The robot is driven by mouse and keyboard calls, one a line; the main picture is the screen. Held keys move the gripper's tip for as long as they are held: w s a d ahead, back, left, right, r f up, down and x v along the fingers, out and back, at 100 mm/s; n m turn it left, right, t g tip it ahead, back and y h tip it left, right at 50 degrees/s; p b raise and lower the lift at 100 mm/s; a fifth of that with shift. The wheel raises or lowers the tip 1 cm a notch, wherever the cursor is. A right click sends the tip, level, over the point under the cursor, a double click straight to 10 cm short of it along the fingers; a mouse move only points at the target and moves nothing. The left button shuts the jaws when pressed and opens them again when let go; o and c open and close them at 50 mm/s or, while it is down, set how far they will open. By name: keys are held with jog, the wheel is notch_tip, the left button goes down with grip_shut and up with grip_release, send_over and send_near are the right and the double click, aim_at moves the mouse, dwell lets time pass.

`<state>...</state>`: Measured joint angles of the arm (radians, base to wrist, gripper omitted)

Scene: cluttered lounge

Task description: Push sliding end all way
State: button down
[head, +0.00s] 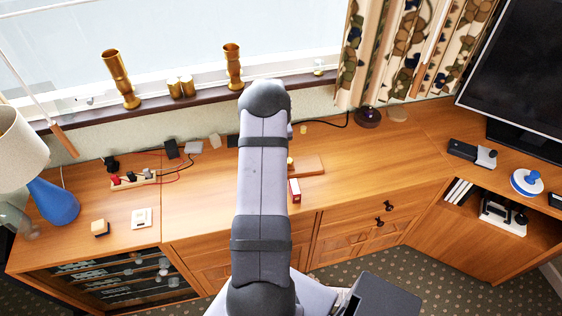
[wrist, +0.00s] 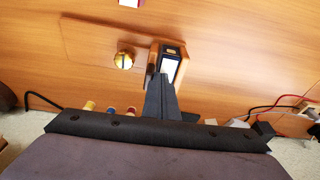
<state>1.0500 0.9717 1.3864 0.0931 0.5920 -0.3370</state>
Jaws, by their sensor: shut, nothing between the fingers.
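In the wrist view my gripper (wrist: 160,82) is shut and empty. Its tips are at the near edge of a small orange-brown block (wrist: 181,52) with a white face and a dark end; I cannot tell whether they touch. This may be the sliding piece, but I cannot tell for sure. A round brass knob (wrist: 125,60) sits to its left, on or beside a flat wooden board. In the head view the board (head: 308,166) and the knob (head: 290,160) show just right of my arm, which hides my gripper.
A small red and white box (head: 295,190) stands in front of the board on the wooden cabinet top; its edge also shows in the wrist view (wrist: 130,3). A power strip (head: 132,180) with cables lies left. Brass vases (head: 120,78) stand on the windowsill.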

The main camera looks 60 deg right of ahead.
jog(key=shift+s+d, duration=0.4)
jog(key=shift+s, duration=0.1)
jog(key=shift+s+d+b, duration=0.4)
jog(key=shift+s+d, duration=0.5)
jog(key=shift+s, duration=0.05)
jog(key=shift+s+d, duration=0.2)
jog(key=shift+s, duration=0.1)
jog(key=shift+s+d, duration=0.45)
jog(key=shift+s, duration=0.05)
jog(key=shift+s+d, duration=0.25)
jog(key=shift+s+d+b, duration=0.2)
jog(key=shift+s+b, duration=0.05)
jog(key=shift+b, duration=0.1)
jog(key=shift+s+d, duration=0.2)
jog(key=shift+s, duration=0.05)
jog(key=shift+w+a, duration=0.1)
jog(key=shift+w, duration=0.05)
